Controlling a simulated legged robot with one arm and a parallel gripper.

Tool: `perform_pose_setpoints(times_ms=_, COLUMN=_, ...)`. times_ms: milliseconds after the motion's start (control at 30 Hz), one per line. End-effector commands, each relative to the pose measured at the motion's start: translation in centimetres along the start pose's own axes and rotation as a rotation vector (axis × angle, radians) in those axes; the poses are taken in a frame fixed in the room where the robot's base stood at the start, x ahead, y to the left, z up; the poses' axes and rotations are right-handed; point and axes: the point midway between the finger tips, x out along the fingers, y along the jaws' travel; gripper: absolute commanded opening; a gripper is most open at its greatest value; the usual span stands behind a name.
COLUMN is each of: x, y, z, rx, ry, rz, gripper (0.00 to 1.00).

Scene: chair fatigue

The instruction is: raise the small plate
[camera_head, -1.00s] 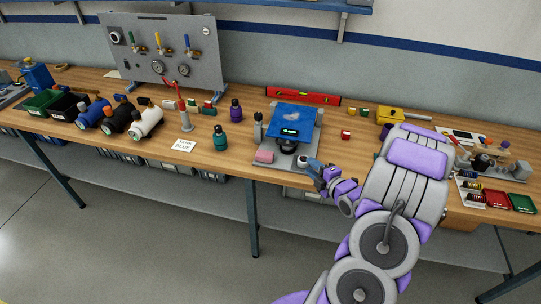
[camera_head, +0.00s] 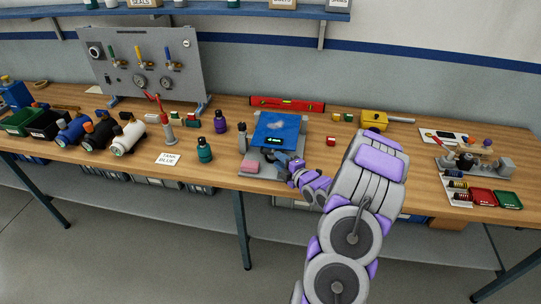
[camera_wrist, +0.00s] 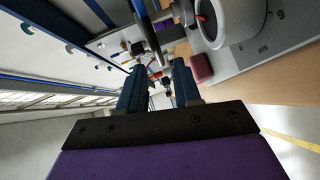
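The small plate is a blue square plate (camera_head: 276,131) with a dark label on its front part. It sits level on top of a grey stand (camera_head: 300,150) on the workbench. My gripper (camera_head: 284,160) is at the front of the stand, just below the plate's front edge, and overlaps part of the stand's base. In the wrist view two dark blue fingers (camera_wrist: 160,80) point forward with a gap between them, and nothing clearly sits in it. A grey cylinder (camera_wrist: 232,22) of the stand shows beyond them at upper right. Whether a finger touches the stand cannot be told.
A pink block (camera_head: 250,167) lies at the stand's front left and shows in the wrist view (camera_wrist: 201,68). A red level (camera_head: 287,104) lies behind. A red block (camera_head: 331,141) is at right.

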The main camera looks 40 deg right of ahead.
Motion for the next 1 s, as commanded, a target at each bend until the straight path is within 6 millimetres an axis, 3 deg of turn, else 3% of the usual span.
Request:
perform_pose_setpoints(times_ms=200, x=3.4, y=-0.1, z=-0.3, rx=-0.004, ry=0.003, rz=-0.002, gripper=0.33)
perform_pose_setpoints(times_ms=400, x=5.4, y=0.0, z=-0.5, rx=-0.003, ry=0.001, rz=0.001, gripper=0.33)
perform_pose_setpoints(times_ms=833, x=6.2, y=0.0, z=0.0, rx=0.0, ry=0.0, rz=0.0, gripper=0.33)
perform_pose_setpoints(times_ms=1000, x=6.2, y=0.0, z=-0.1, rx=-0.001, ry=-0.001, rz=-0.001, gripper=0.19)
